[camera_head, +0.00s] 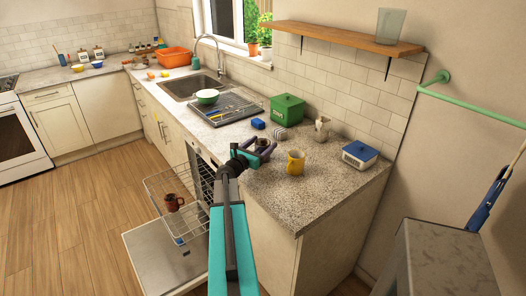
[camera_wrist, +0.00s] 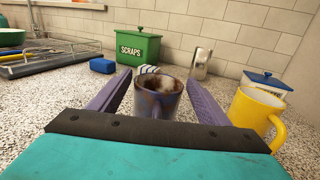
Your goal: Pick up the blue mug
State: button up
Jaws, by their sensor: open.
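The blue mug (camera_wrist: 158,101) stands upright on the speckled counter, dull blue-purple with brown stains around its rim and inside. In the wrist view it is between the two purple fingers of my gripper (camera_wrist: 160,79). The fingers are open, one on each side; I cannot tell whether either touches it. My gripper (camera_head: 256,153) also shows in the head view at the counter's front part, where the mug (camera_head: 263,144) is partly hidden by the fingers. The mug's lower part is hidden by the gripper body in the wrist view.
A yellow mug (camera_head: 296,162) stands close on the right. Behind are a green scraps bin (camera_head: 286,109), blue sponge (camera_head: 258,124), metal canister (camera_head: 322,129) and blue-lidded box (camera_head: 359,155). Below left, the dishwasher is open, its rack (camera_head: 160,184) holding a brown mug (camera_head: 173,202).

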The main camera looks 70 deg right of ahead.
dwell(0.4)
jog(key=c, duration=1.3)
jog(key=shift+c, duration=0.2)
jog(key=shift+r, duration=0.15)
jog(key=shift+r+b, duration=0.45)
jog(key=shift+r, duration=0.3)
jog(key=a+r+p, duration=0.1)
jog(key=a+r, duration=0.2)
jog(key=a, duration=1.2)
jog(key=shift+w+r, duration=0.2)
jog(key=shift+w, duration=0.2)
